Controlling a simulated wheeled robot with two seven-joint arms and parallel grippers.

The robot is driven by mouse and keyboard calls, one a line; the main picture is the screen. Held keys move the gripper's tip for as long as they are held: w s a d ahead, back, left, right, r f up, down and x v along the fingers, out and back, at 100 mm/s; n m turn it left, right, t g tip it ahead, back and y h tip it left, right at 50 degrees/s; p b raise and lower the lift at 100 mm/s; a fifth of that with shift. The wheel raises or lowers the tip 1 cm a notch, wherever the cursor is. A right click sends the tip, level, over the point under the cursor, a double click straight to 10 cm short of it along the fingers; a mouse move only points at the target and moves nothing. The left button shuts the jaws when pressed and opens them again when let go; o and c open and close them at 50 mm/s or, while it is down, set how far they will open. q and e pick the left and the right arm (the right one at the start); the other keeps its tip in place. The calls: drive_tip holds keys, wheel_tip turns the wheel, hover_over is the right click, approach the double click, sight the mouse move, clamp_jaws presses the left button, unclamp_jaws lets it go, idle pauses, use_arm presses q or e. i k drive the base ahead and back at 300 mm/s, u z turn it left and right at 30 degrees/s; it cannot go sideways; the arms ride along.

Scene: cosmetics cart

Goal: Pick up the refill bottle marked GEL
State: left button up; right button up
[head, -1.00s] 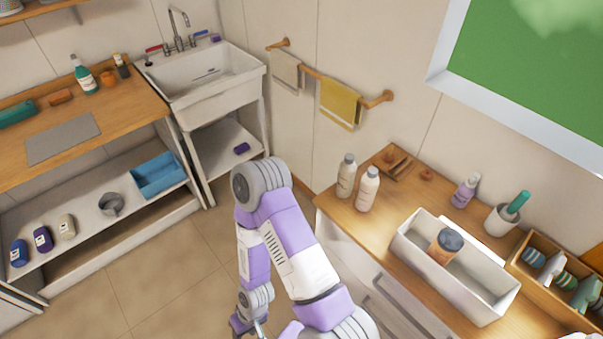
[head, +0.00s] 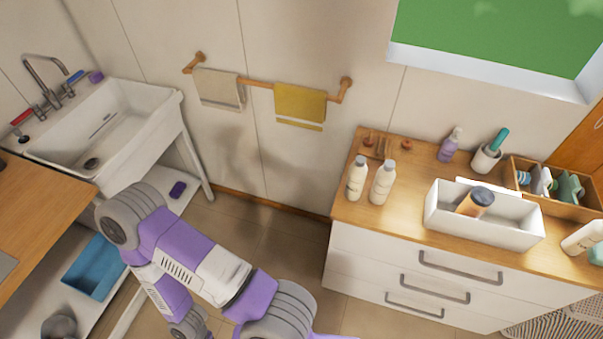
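Two white bottles with grey caps, a left one (head: 357,180) and a right one (head: 382,184), stand upright near the left end of the wooden-topped drawer cabinet (head: 400,222). Another white bottle (head: 583,238) lies or leans at the right edge of the view, partly cut off. No lettering is readable, so I cannot tell which bottle is marked GEL. My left arm crosses the lower left, well away from the bottles. Its gripper is out of the picture below. My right gripper is not in view.
A white bin (head: 483,232) on the cabinet holds an orange-brown bottle with a dark cap (head: 475,202). Behind are a lilac pump bottle (head: 449,147), a white cup (head: 486,158) and a wooden crate (head: 575,206). A sink (head: 120,125) stands left. Floor is clear left of the cabinet.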

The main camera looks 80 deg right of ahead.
sight(357, 175)
drive_tip(key=i, duration=0.65)
drive_tip(key=z, duration=2.8)
